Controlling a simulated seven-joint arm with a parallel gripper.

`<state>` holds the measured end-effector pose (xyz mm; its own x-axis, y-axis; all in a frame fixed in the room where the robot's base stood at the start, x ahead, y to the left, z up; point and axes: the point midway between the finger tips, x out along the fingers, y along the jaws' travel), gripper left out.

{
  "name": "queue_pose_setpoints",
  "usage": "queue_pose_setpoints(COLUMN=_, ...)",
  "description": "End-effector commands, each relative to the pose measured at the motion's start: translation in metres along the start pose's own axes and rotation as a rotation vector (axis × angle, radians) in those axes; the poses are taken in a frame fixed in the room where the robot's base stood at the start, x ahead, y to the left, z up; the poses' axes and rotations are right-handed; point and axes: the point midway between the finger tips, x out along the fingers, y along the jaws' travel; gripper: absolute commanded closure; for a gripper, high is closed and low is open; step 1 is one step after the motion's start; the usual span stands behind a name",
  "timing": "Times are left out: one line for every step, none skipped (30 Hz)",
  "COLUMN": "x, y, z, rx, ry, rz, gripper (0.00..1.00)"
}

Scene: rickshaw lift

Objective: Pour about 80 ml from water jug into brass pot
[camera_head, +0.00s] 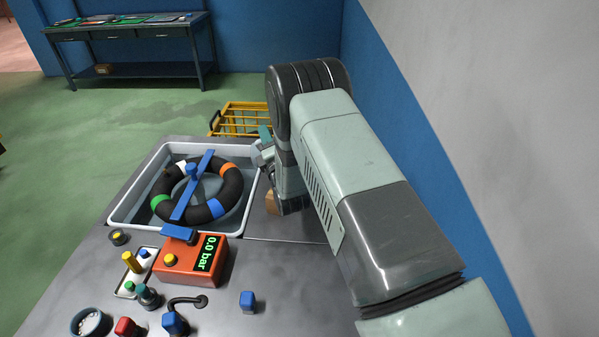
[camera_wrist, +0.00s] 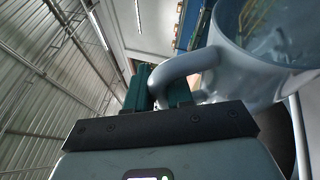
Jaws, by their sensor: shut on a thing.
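In the wrist view, a pale grey-blue water jug (camera_wrist: 232,75) is at the upper right, cut off by the picture edge. Clear water shows through its open mouth. My gripper (camera_wrist: 160,92) has its teal fingers closed on the jug's curved handle (camera_wrist: 187,62). The wrist picture is strongly tilted, so I cannot tell how far the jug leans. I cannot identify a brass pot in either view.
A white basin (camera_head: 128,210) holds a dark tyre (camera_head: 232,185) under a blue bar (camera_head: 193,190). An orange gauge box (camera_head: 190,262) reads 0.0 bar. Small bottles and fittings crowd the front left. A yellow rack (camera_head: 240,120) stands behind; a blue-grey wall is at right.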

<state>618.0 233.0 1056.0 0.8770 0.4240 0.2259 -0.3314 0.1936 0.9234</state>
Motion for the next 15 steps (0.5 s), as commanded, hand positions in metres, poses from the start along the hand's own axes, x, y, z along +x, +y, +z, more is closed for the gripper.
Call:
queue_pose_setpoints(x=0.0, y=0.001, z=0.001, rx=0.003, ry=-0.002, rz=0.003, gripper=1.0)
queue_pose_setpoints(x=0.0, y=0.001, z=0.001, rx=0.005, ry=-0.002, rz=0.003, gripper=1.0)
queue_pose_setpoints(x=0.0, y=0.001, z=0.002, rx=0.007, ry=-0.003, rz=0.004, gripper=1.0)
queue_pose_setpoints(x=0.0, y=0.001, z=0.002, rx=0.008, ry=-0.004, rz=0.005, gripper=1.0)
queue_pose_setpoints(x=0.0, y=0.001, z=0.002, rx=0.01, ry=-0.005, rz=0.006, gripper=1.0)
queue_pose_setpoints(x=0.0, y=0.001, z=0.001, rx=0.008, ry=-0.003, rz=0.005, gripper=1.0)
queue_pose_setpoints(x=0.001, y=0.001, z=-0.004, rx=-0.01, ry=0.005, rz=-0.002, gripper=1.0)
queue_pose_setpoints(x=0.004, y=-0.001, z=-0.013, rx=-0.045, ry=0.021, rz=-0.015, gripper=1.0)
queue_pose_setpoints(x=0.008, y=-0.004, z=-0.027, rx=-0.11, ry=0.047, rz=-0.041, gripper=1.0)
queue_pose_setpoints(x=0.008, y=-0.009, z=-0.035, rx=-0.17, ry=0.072, rz=-0.063, gripper=1.0)
queue_pose_setpoints(x=0.009, y=-0.013, z=-0.039, rx=-0.218, ry=0.088, rz=-0.082, gripper=1.0)
queue_pose_setpoints(x=0.01, y=-0.017, z=-0.042, rx=-0.258, ry=0.1, rz=-0.098, gripper=1.0)
queue_pose_setpoints(x=0.011, y=-0.016, z=-0.04, rx=-0.274, ry=0.103, rz=-0.105, gripper=1.0)
queue_pose_setpoints(x=0.011, y=-0.016, z=-0.04, rx=-0.28, ry=0.104, rz=-0.109, gripper=1.0)
queue_pose_setpoints(x=0.012, y=-0.016, z=-0.04, rx=-0.288, ry=0.106, rz=-0.114, gripper=1.0)
